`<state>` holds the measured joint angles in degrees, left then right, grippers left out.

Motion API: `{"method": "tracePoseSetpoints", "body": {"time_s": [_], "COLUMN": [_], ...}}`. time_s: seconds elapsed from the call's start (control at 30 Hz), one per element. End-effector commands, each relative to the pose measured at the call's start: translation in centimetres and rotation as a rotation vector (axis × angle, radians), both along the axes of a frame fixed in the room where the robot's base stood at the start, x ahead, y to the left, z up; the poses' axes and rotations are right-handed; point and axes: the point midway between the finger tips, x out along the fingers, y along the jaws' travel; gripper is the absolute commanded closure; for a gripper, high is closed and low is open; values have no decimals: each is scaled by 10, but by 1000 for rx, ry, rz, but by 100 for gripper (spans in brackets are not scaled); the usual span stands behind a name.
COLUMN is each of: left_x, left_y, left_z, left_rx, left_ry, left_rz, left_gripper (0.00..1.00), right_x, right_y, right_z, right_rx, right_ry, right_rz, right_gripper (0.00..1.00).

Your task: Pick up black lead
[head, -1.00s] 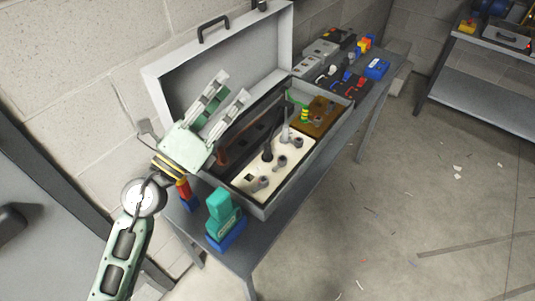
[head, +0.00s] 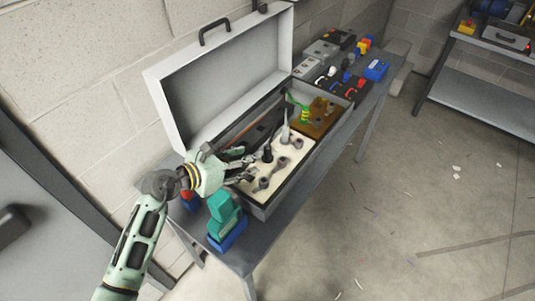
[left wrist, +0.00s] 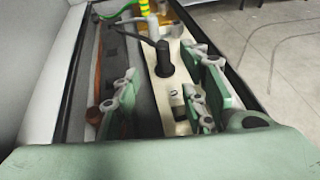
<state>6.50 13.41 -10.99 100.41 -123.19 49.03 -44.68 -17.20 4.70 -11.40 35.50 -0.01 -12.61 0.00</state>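The black lead (head: 268,153) stands as an upright black plug on the cream panel inside the open grey case. In the left wrist view the black plug (left wrist: 163,60) is at the middle, with a thin black cable running from its top toward the upper left. My left gripper (head: 247,163) is low over the near left part of the case, just to the left of the plug. In the left wrist view its two fingers (left wrist: 170,85) are spread apart, one each side of the plug's line, and the plug lies ahead, beyond the fingertips. My right gripper is not in view.
The case (head: 262,209) has a raised lid (head: 215,85) behind it. A grey upright lead (head: 286,131), a brown panel (head: 322,118) and a green-yellow lead (head: 304,114) are close by. A teal and blue block (head: 226,222) stands at the bench's near end.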

Motion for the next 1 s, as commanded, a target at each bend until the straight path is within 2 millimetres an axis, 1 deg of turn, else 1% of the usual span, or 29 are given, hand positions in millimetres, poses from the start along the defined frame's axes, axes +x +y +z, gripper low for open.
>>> {"method": "tracePoseSetpoints", "body": {"time_s": [0.03,0.17,0.27,0.43,0.6,0.9,1.0], "left_x": [4,8,14,30,42,44,44], "left_y": [-4,-9,-16,-34,-45,-47,-47], "left_z": [2,0,-3,-12,-20,-23,-23], "left_rx": [-4,-2,-4,-5,-3,-2,-2], "left_ry": [-5,-5,-4,-2,-4,-4,-4], "left_rz": [0,-1,-2,-1,-1,-1,-1], "left_gripper": [60,60,60,60,60,60,68], "right_x": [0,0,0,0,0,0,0], "right_y": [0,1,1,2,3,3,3], "right_z": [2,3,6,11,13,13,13], "right_rx": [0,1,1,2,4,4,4], "right_ry": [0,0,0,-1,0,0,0], "right_rz": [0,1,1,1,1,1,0], "right_gripper": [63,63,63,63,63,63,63]}}
